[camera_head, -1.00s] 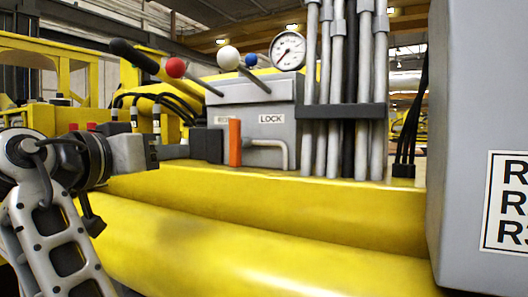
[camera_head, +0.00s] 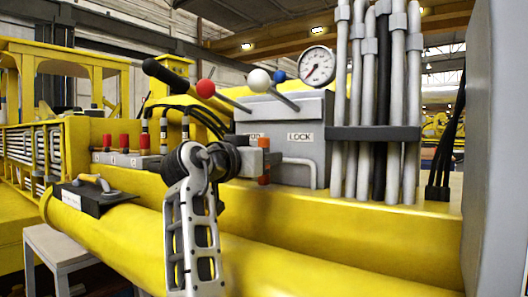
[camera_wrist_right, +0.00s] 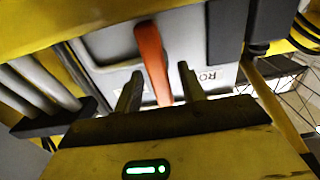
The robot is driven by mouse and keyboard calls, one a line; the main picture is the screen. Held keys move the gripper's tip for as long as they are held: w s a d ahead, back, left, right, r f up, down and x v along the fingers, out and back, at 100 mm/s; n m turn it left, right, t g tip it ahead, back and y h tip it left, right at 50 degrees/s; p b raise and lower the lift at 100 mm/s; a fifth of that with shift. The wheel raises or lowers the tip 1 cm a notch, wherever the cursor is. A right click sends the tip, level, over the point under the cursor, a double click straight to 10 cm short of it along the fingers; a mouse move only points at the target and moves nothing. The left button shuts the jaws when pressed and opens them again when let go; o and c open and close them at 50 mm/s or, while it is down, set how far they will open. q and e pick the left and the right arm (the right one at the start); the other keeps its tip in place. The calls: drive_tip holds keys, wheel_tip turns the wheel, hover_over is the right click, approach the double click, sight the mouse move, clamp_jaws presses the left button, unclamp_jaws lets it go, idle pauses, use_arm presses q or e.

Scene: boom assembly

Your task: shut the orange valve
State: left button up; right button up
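The orange valve handle (camera_head: 264,180) stands upright at the front of the grey valve box (camera_head: 312,150), beside the LOCK label. My right gripper (camera_head: 263,160) is in front of its middle in the head view, with orange showing above and below the fingers. In the right wrist view the orange handle (camera_wrist_right: 153,62) runs down between the two fingers of my right gripper (camera_wrist_right: 160,90). The fingers are apart, one on each side, with gaps visible, so it looks open. Contact cannot be told. My left gripper is not in view.
Levers with red (camera_head: 206,88), white (camera_head: 259,80) and blue knobs rise above the box, near a pressure gauge (camera_head: 317,66). Vertical grey pipes (camera_head: 365,100) stand to the right. A yellow boom (camera_head: 300,260) runs below, with a tool on a black pad (camera_head: 95,190) at left.

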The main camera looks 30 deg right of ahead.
drive_tip(key=shift+w+d, duration=0.2)
drive_tip(key=shift+d, duration=0.25)
drive_tip(key=shift+c, duration=0.3)
clamp_jaws()
